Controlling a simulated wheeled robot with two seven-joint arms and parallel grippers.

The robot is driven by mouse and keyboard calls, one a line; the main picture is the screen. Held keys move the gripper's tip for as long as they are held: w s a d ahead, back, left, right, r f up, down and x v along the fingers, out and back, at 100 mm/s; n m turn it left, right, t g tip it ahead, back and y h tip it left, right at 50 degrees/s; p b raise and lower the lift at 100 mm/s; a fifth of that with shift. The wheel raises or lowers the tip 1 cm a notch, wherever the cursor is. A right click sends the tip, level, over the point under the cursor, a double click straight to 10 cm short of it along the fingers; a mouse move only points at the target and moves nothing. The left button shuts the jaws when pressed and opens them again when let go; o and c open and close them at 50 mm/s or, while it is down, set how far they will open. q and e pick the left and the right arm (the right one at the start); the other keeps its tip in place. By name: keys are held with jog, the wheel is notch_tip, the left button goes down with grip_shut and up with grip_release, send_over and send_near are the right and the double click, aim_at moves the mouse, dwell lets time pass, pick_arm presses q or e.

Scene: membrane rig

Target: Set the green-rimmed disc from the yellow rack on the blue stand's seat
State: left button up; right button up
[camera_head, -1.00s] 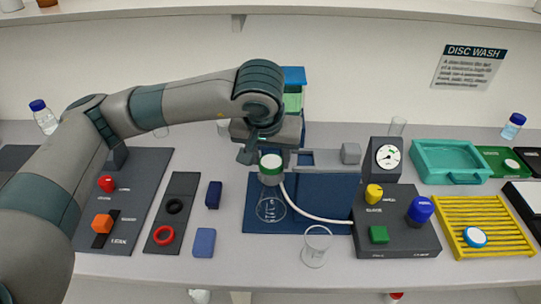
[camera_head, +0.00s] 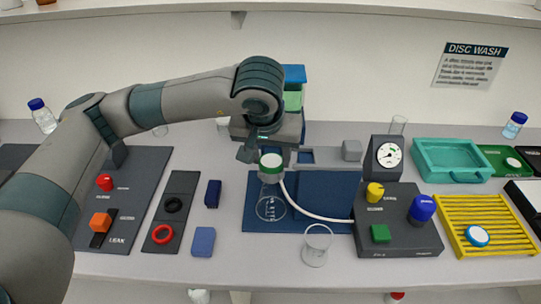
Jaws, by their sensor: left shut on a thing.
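The green-rimmed disc (camera_head: 270,162), with a white top, is at my left gripper (camera_head: 262,155), right above a clear glass flask (camera_head: 271,208). My left gripper points down and is shut on the disc; its fingertips are partly hidden. Whether the disc touches what is under it cannot be told. The blue stand (camera_head: 325,200) has a wide dark blue base and panel; its seat is not clearly visible near the gripper. The yellow rack (camera_head: 490,212) at the right holds a blue-rimmed white disc (camera_head: 477,236). My right gripper is not in view.
A white tube (camera_head: 318,217) curves from the flask area to a dark control box (camera_head: 397,235) with knobs. An empty glass beaker (camera_head: 317,245) stands in front. A teal tray (camera_head: 450,160) is at the back right. Blue blocks (camera_head: 203,241) lie left of the stand.

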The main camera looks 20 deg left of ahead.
pick_arm(q)
jog(key=shift+f, duration=0.15)
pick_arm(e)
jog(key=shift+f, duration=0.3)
pick_arm(q)
jog(key=o, duration=1.1)
jog(key=shift+b, duration=0.3)
jog(key=shift+s+r, duration=0.15)
jog(key=shift+r, duration=0.45)
jog(key=b+v, duration=0.4)
jog(key=v, duration=1.2)
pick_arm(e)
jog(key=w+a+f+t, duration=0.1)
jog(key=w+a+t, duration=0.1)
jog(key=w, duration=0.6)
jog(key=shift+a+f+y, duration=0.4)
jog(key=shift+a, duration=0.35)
pick_arm(q)
jog(key=shift+r, duration=0.1)
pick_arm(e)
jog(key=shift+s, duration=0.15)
